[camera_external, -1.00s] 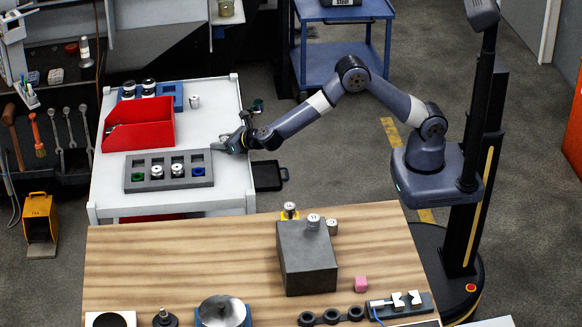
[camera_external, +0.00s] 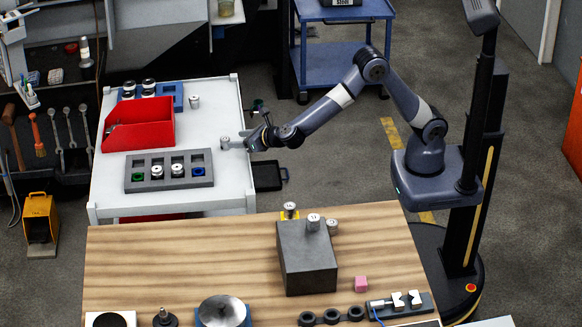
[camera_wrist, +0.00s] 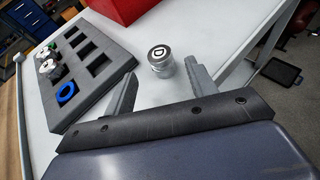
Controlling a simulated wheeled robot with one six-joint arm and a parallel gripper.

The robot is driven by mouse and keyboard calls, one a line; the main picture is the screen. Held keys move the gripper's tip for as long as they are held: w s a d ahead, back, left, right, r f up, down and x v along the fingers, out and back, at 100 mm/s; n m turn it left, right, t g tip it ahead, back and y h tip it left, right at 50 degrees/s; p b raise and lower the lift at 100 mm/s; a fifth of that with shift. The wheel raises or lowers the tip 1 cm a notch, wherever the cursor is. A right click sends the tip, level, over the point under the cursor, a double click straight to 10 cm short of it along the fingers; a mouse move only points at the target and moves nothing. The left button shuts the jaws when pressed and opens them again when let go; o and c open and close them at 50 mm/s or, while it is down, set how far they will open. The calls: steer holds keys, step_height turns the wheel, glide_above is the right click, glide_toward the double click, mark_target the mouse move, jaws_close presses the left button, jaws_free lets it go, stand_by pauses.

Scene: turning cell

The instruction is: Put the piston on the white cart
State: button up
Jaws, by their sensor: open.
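A silver piston (camera_wrist: 160,62) with a letter D on its top stands upright on the white cart (camera_wrist: 178,93), right of the grey foam tray. In the external view the same piston (camera_external: 225,143) is a small grey shape at the tips of my gripper. My gripper (camera_external: 236,142) is low over the right side of the white cart (camera_external: 228,180). Its jaws are open, with one finger to each side of the piston in the wrist view. The piston appears clear of both fingers.
The grey tray (camera_external: 140,184) on the cart holds silver pistons and coloured rings. A red bin (camera_external: 150,136) and a blue holder (camera_external: 178,88) stand behind it. Another silver piece (camera_external: 194,101) stands near the bin. More labelled pieces are at a grey block (camera_external: 307,265) on the wooden table.

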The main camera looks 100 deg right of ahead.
steer(key=shift+v, duration=1.8)
steer(key=shift+o, duration=0.6)
